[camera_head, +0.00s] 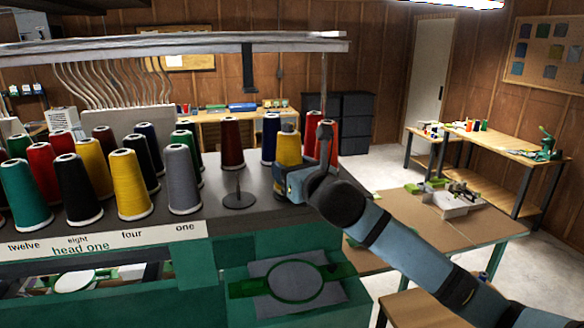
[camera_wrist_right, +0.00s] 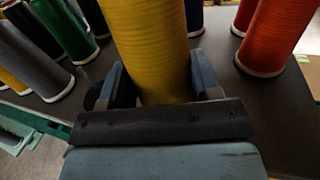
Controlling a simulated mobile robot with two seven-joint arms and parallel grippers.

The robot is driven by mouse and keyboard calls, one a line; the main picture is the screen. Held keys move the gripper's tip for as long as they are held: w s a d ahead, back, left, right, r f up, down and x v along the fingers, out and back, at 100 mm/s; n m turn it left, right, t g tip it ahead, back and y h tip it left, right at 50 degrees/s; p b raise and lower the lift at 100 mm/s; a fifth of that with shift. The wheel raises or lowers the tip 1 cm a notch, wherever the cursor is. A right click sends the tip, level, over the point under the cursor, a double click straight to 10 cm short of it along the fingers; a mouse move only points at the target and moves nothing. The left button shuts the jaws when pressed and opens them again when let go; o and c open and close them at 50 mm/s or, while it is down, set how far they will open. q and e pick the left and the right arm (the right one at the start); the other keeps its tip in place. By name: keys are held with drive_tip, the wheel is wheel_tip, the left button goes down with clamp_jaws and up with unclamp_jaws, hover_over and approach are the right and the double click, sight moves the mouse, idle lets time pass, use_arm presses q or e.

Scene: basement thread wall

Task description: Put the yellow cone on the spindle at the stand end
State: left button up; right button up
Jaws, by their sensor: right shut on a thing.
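A yellow cone of thread (camera_head: 288,149) stands upright in my right gripper (camera_head: 291,178), near the right end of the dark stand top (camera_head: 223,208). In the right wrist view the yellow cone (camera_wrist_right: 150,45) fills the space between the two fingers of my right gripper (camera_wrist_right: 155,85), which is shut on it. The gripper hides its base, so I cannot tell whether it touches the stand. An empty spindle with a round dark base (camera_head: 239,200) stands left of the held cone, beside the grey cone (camera_head: 182,178). My left gripper is not in view.
A dark red cone (camera_head: 231,145) and a blue cone (camera_head: 270,140) stand behind the spindle. A red cone (camera_head: 329,140) stands close right of the held cone. Rows of cones fill the stand's left. An overhead rail (camera_head: 200,44) runs above. Stand top around the spindle is clear.

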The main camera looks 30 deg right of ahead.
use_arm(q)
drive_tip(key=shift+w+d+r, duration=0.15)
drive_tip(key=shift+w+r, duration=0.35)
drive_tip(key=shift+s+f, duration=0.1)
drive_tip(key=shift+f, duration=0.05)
use_arm(e)
drive_tip(key=shift+f, duration=0.2)
drive_tip(key=shift+f, duration=0.15)
drive_tip(key=o, duration=1.1)
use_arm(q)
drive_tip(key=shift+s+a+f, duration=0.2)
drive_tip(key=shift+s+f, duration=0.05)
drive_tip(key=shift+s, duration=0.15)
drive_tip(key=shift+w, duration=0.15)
